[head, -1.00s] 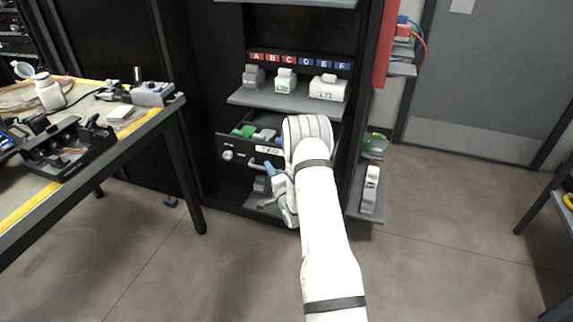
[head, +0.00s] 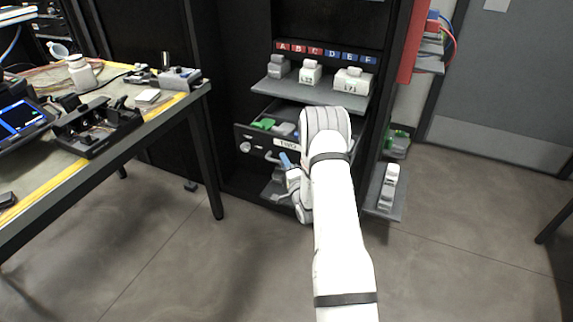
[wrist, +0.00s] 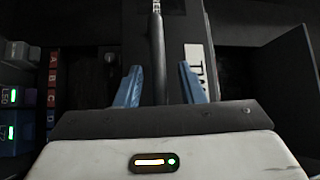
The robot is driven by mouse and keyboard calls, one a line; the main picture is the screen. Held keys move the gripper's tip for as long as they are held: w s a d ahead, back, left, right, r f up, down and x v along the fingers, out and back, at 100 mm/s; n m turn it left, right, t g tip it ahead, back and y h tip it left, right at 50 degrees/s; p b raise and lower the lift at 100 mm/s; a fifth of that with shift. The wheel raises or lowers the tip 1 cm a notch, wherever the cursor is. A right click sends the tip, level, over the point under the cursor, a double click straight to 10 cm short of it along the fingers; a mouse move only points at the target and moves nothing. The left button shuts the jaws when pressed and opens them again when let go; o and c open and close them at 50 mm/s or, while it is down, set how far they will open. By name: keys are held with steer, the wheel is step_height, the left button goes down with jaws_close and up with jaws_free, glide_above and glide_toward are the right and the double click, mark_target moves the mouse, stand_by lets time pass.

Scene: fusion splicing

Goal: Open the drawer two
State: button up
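Drawer two (head: 258,143), a dark drawer with a white "TWO" label (head: 287,144), stands pulled out of the cabinet under a grey shelf. Green and grey items show inside it. Its bar handle (head: 271,157) is on the front, and the handle runs up the middle of the wrist view (wrist: 158,60). My gripper (head: 285,161) is low at the drawer front, partly hidden by my arm. In the wrist view its blue fingers (wrist: 158,82) are apart, one on each side of the handle, with gaps showing. The drawer's right part is hidden behind my arm.
The shelf (head: 300,92) above holds several grey and white devices beneath A–F labels. A workbench (head: 160,118) with tools stands at the left. A side shelf (head: 384,203) with a white device is right of my arm. The floor in front is clear.

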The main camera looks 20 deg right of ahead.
steer(key=shift+d, duration=0.1)
steer(key=shift+s+f, duration=0.1)
steer(key=shift+s, duration=0.1)
steer(key=s+f+p, duration=0.1)
steer(key=s, duration=0.6)
steer(key=shift+s, duration=0.2)
